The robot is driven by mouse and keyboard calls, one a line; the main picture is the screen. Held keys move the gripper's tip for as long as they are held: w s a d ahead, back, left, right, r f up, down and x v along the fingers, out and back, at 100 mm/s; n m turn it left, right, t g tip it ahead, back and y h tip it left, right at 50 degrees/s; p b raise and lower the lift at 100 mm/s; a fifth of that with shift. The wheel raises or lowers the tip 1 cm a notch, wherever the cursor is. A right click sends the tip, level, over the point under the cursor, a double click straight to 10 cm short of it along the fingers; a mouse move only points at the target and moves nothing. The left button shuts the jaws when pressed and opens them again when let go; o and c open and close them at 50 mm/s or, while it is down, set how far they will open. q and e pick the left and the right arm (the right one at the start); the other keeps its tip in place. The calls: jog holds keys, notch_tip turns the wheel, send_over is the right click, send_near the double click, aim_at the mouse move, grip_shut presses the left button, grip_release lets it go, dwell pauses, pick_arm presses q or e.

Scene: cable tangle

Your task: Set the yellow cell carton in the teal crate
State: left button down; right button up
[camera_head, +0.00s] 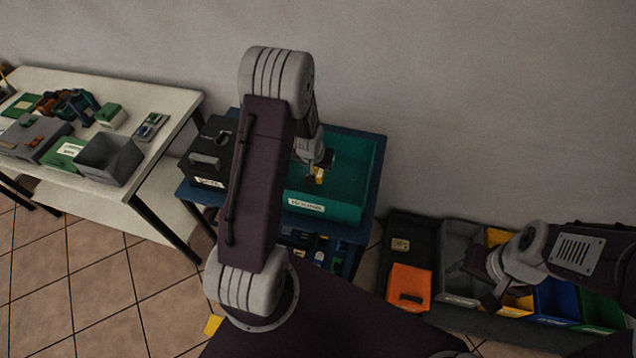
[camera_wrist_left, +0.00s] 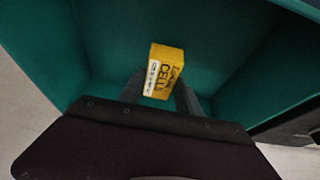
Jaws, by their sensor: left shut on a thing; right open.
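The yellow cell carton (camera_wrist_left: 162,72) is between the fingers of my left gripper (camera_wrist_left: 158,95) in the left wrist view. A white label with dark print shows on one side of it. In the head view a small part of the carton (camera_head: 320,176) shows below my left gripper (camera_head: 317,168). The teal crate (camera_head: 358,178) stands on a blue stand, and my left gripper is shut on the carton over its inside. I cannot tell whether the carton touches the crate floor. My right gripper (camera_head: 490,298) is open and empty, over the bins at the right.
A black case (camera_head: 207,155) stands beside the crate on the blue stand (camera_head: 190,193). A white table (camera_head: 165,108) at the left holds a grey bin (camera_head: 108,160) and several small items. An orange box (camera_head: 409,288) and coloured bins line the right. The crate's visible floor looks clear.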

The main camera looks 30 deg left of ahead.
aim_at(317, 175)
pick_arm(q)
jog(key=shift+s+f, duration=0.1)
jog(key=shift+f, duration=0.35)
notch_tip(317, 175, down, 4)
jog(key=shift+r, duration=0.1)
jog(key=shift+f, duration=0.2)
jog(key=c, duration=1.3)
grip_release()
jog(key=shift+f, duration=0.15)
jog(key=o, duration=0.5)
jog(key=shift+c, duration=0.2)
